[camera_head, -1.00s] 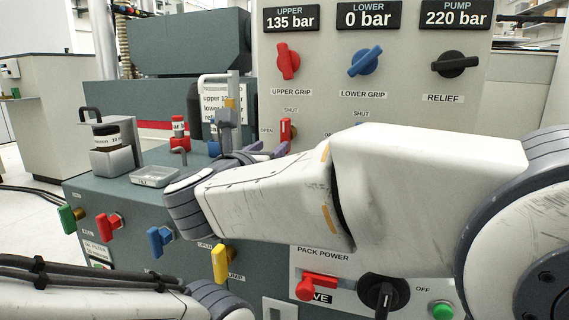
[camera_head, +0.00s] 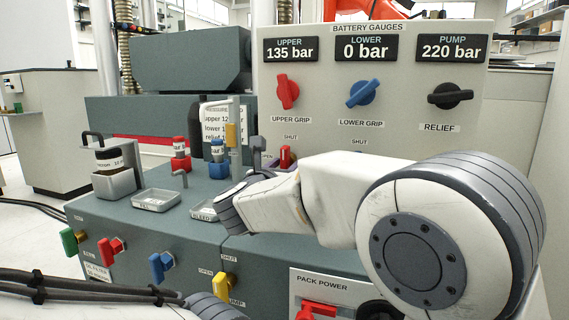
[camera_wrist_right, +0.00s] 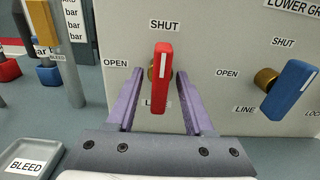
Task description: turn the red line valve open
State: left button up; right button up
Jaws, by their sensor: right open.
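The red line valve (camera_wrist_right: 161,80) has a red lever handle on a brass stem on the grey panel. Its handle stands upright, pointing at the SHUT label; OPEN is to its left. In the head view it is a small red handle (camera_head: 285,155) beyond my right wrist. My right gripper (camera_wrist_right: 159,74) is open, with one purple finger on each side of the handle and gaps showing on both sides. I cannot tell how deep the fingers reach. In the head view its fingers are mostly hidden by my arm. My left gripper is out of view.
A blue line valve (camera_wrist_right: 290,90) is close on the right in the wrist view. A bleed tray (camera_wrist_right: 28,158) and upright posts stand left of the panel. Red (camera_head: 287,91), blue (camera_head: 363,93) and black (camera_head: 450,96) knobs sit above, under gauges reading 135, 0 and 220 bar.

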grip_shut()
jog(key=shift+n, duration=0.3)
jog(key=n+p, duration=0.2)
jog(key=n, duration=0.2)
jog(key=shift+d+r, duration=0.1)
jog(key=n+p, duration=0.2)
jog(key=n, duration=0.2)
jog(key=shift+r+p, duration=0.1)
jog(key=shift+p, duration=0.2)
jog(key=n+p, duration=0.4)
jog(key=n, duration=0.1)
jog(key=shift+d+r, duration=0.1)
jog(key=shift+n+p, duration=1.8)
jog(key=shift+n, duration=0.4)
